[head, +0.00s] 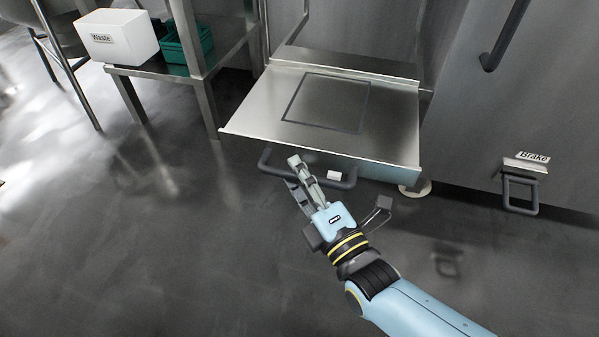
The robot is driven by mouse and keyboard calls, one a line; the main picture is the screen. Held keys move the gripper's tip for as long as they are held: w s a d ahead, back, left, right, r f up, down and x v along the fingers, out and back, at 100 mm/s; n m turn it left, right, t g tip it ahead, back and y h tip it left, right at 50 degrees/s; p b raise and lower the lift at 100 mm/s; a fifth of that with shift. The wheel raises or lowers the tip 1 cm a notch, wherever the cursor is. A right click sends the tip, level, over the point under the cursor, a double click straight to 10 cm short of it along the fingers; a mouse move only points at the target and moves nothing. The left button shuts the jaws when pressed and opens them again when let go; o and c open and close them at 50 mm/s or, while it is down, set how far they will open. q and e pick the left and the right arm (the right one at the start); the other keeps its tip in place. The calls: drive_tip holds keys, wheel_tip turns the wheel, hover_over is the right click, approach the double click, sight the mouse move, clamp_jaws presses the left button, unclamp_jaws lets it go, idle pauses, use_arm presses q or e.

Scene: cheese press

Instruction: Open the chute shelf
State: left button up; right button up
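The chute shelf (395,105) is a flat steel panel with a dark square outline, standing out from the machine in the head view. It looks roughly level. A dark bar handle (267,160) runs below its front edge, with a small white block or label (334,175) on it. My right gripper (339,182) is at the handle, its fingers spread wide. One finger reaches up across the handle's left half; the other is out to the right. Contact with the handle cannot be told. Part of the handle is hidden behind the finger. My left gripper is not in view.
A steel machine wall with a handle labelled "Brake" (521,193) is at right. A steel table (226,45) at upper left holds a white "Waste" box (120,38) and a green crate (174,50). The floor at left and front is clear.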

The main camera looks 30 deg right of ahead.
drive_tip(key=s+f, duration=0.1)
drive_tip(key=s, duration=1)
drive_tip(key=shift+s+f, duration=0.3)
drive_tip(key=shift+d, duration=0.1)
